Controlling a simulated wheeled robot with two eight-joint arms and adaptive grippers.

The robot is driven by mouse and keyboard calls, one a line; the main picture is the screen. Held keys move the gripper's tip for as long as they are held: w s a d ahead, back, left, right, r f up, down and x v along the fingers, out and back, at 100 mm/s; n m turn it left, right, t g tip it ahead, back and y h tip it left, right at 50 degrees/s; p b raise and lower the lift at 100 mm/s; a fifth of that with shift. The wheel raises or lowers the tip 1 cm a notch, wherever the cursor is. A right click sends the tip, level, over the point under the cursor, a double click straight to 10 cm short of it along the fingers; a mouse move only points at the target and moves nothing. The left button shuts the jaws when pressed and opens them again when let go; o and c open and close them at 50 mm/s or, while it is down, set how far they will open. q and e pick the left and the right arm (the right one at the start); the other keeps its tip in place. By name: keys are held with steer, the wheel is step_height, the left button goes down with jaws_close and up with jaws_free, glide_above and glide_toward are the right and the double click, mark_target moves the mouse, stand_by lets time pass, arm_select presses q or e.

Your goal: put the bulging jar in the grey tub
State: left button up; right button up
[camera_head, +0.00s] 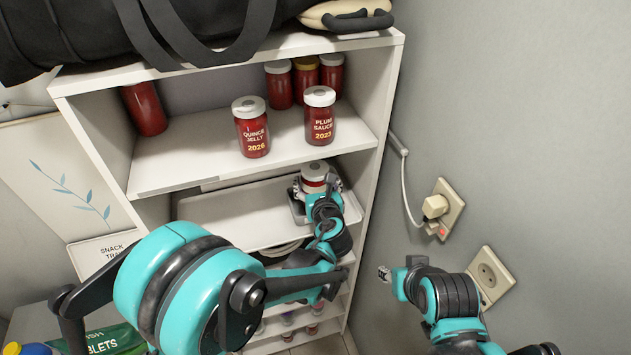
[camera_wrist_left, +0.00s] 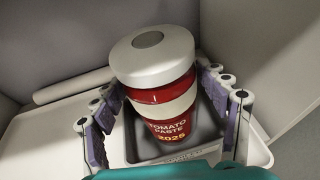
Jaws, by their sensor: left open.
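A red jar with a white lid (camera_head: 314,171) stands on the shelf below the top one. In the left wrist view this jar (camera_wrist_left: 165,97) reads TOMATO PASTE 2025, and its lid looks domed with a dark spot. It stands in a grey tub (camera_wrist_left: 207,138), whose wall also shows in the head view (camera_head: 297,208). My left gripper (camera_head: 320,187) is open, with its fingers on either side of the jar; I cannot tell if they touch it. My right gripper (camera_head: 388,275) is near the wall, apart from the jar, its fingers unclear.
The shelf above holds a QUINCE JELLY jar (camera_head: 251,130), a PLUM SAUCE jar (camera_head: 319,118) and several more red jars behind. A black bag (camera_head: 100,35) lies on top of the unit. A plug with a cable (camera_head: 435,206) sticks out from the right wall.

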arm_select(q)
steer(key=o, duration=0.6)
steer(key=shift+c, duration=0.2)
steer(key=shift+s, duration=0.1)
steer(key=v, duration=1.2)
